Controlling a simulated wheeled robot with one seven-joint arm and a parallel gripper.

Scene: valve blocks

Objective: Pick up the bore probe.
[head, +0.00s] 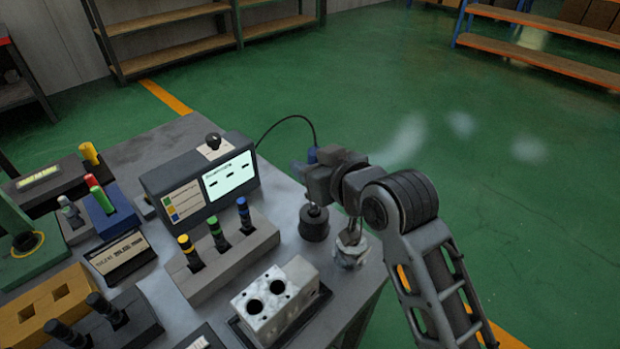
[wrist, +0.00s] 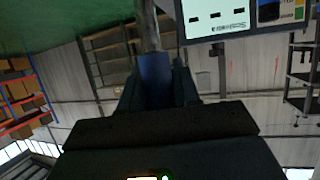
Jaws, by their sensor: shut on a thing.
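The bore probe has a blue handle (head: 312,155) that shows just above my gripper in the head view, with a thin black cable at its top. My gripper (head: 318,182) is shut on it. In the wrist view the blue handle (wrist: 155,78) sits between my two dark fingers (wrist: 155,95), and a grey metal rod runs from it to the top edge. In the head view a dark round holder (head: 314,226) stands right below my gripper. My gripper hides the middle of the probe, and I cannot tell whether its lower end is clear of the holder.
The gauge box (head: 203,180) with a lit screen stands left of my gripper, joined to the cable. A light metal cup (head: 350,250) stands close to my arm. A valve block (head: 275,300) and a rack of coloured plugs (head: 222,258) are nearer. Floor right of the bench is open.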

